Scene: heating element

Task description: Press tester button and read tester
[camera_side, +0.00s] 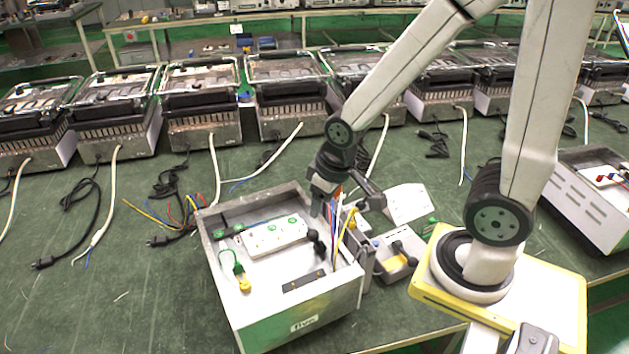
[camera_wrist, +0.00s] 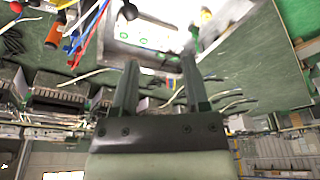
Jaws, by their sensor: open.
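A small grey unit with a yellow-and-black part (camera_side: 399,252), possibly the tester, stands on the bench right of the open metal box (camera_side: 300,325). I cannot make out a tester button or a reading on it. My gripper (camera_side: 318,208) points down at the back right of the box, close to the wires there. In the wrist view my gripper (camera_wrist: 160,64) has its two fingers apart with nothing between them. The white board with green dots (camera_side: 272,236) lies inside the box, and it also shows beyond the fingers in the wrist view (camera_wrist: 145,32).
Red, blue and yellow wires (camera_side: 340,225) rise at the box's right side. A black-knobbed part (camera_side: 316,241) stands inside the box. A white tilted panel (camera_side: 407,203) is behind the grey unit. Several heater units (camera_side: 205,105) line the back.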

